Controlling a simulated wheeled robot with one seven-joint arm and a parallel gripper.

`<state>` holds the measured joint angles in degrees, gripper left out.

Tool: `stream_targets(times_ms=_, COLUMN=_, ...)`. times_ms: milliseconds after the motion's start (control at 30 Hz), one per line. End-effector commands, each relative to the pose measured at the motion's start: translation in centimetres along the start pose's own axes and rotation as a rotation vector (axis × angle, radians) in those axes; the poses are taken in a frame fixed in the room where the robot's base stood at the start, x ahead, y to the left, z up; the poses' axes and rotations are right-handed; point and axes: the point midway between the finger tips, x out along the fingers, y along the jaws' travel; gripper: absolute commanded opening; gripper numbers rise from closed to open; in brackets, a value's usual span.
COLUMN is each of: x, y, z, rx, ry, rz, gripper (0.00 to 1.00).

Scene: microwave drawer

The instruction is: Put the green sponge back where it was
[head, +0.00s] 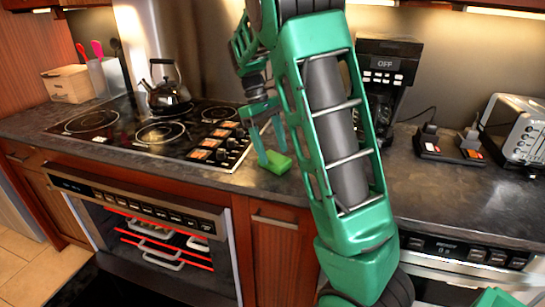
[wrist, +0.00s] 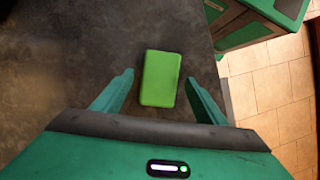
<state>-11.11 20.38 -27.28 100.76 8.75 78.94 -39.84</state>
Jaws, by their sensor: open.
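The green sponge (head: 274,162) lies flat on the dark countertop (head: 230,180), right of the cooktop and near the front edge. My gripper (head: 268,140) is just above it, pointing down. In the wrist view the sponge (wrist: 160,78) sits between and slightly ahead of the two open fingers of my gripper (wrist: 160,98). There is a visible gap on each side, so neither finger appears to touch it. Whether the fingertips reach down to the sponge's height I cannot tell.
A coffee maker (head: 383,80) and a toaster (head: 515,128) stand to the right. Below the cooktop an oven (head: 150,235) shows dishes on red-edged racks. The counter's front edge is close to the sponge.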

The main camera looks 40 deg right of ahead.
Motion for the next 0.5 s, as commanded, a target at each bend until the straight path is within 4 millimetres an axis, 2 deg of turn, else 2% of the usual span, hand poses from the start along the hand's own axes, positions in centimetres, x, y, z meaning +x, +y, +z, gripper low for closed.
stream_targets(times_ms=100, x=-2.6, y=0.0, z=-0.1, rx=-0.001, ry=0.003, rz=0.003, gripper=0.66)
stream_targets(times_ms=300, x=-6.3, y=0.0, z=-0.1, rx=0.000, ry=0.002, rz=0.002, gripper=0.66)
stream_targets(times_ms=500, x=-8.6, y=-0.1, z=-0.1, rx=-0.002, ry=0.000, rz=0.001, gripper=0.66)
